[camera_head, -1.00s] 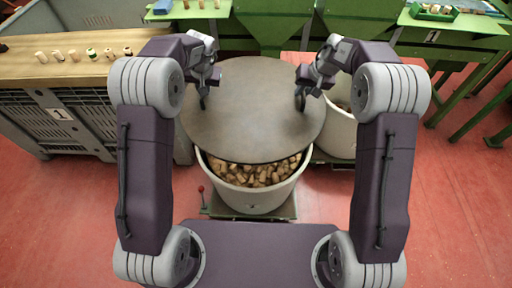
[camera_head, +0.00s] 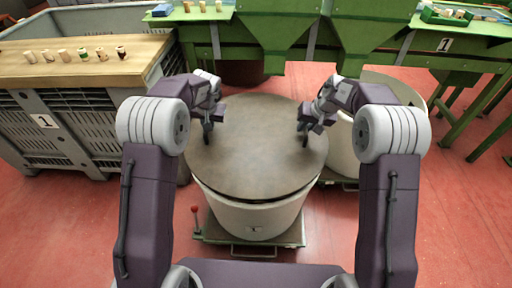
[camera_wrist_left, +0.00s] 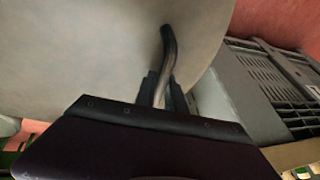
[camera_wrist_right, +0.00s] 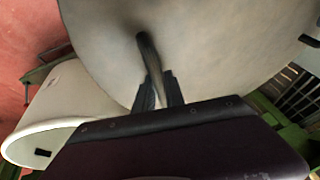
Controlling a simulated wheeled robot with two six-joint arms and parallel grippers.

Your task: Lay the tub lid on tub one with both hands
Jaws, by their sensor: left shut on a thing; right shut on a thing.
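The tub lid (camera_head: 257,150) is a round grey-brown disc with a dark handle on each side. It lies over the mouth of a pale tub (camera_head: 258,216) and hides what is inside. A thin dark line shows between the lid and the tub's front rim; I cannot tell if it is fully seated. My left gripper (camera_head: 207,128) is shut on the left handle (camera_wrist_left: 168,50), and my right gripper (camera_head: 304,128) is shut on the right handle (camera_wrist_right: 148,55). Both handles also show close up in the wrist views. I read no number on this tub.
The tub stands on a low platform (camera_head: 212,232) with a red-knobbed lever (camera_head: 195,210). A second pale tub (camera_head: 342,150) stands close at the right. A wooden board (camera_head: 90,72) with several stoppers lies on a grey crate (camera_head: 60,135) at left. Green machines stand behind.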

